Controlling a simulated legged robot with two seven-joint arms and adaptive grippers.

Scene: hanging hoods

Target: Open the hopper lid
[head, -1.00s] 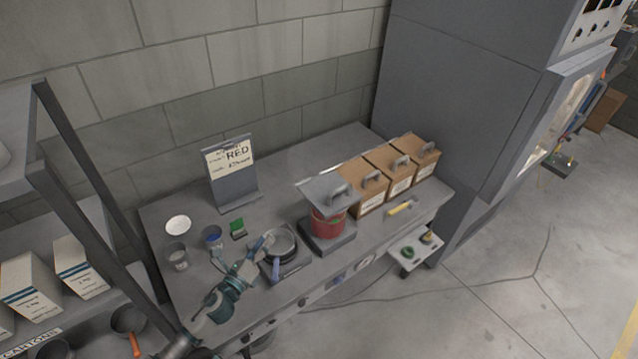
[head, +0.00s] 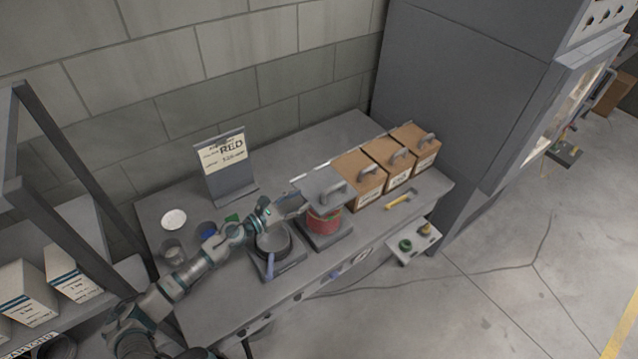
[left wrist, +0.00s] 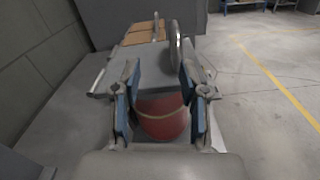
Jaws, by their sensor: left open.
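A grey lid (head: 318,186) with an upright handle (head: 332,194) lies over a red round container (head: 323,220) on the bench. In the left wrist view the lid (left wrist: 150,66) spreads ahead of my fingers, with its handle (left wrist: 175,42) standing right of centre. The red container (left wrist: 165,119) shows below the lid, between the fingers. My left gripper (head: 288,204) is open and empty at the lid's left, near side; its blue-padded fingers also show in the left wrist view (left wrist: 160,84). I cannot tell whether a fingertip touches the lid. My right gripper is not in view.
Several brown boxes (head: 386,160) with handles stand right of the lid. A pan (head: 272,243) sits on a grey stand below my left forearm. A RED sign (head: 226,165) stands behind. A yellow-handled tool (head: 401,199) lies near the bench's front edge.

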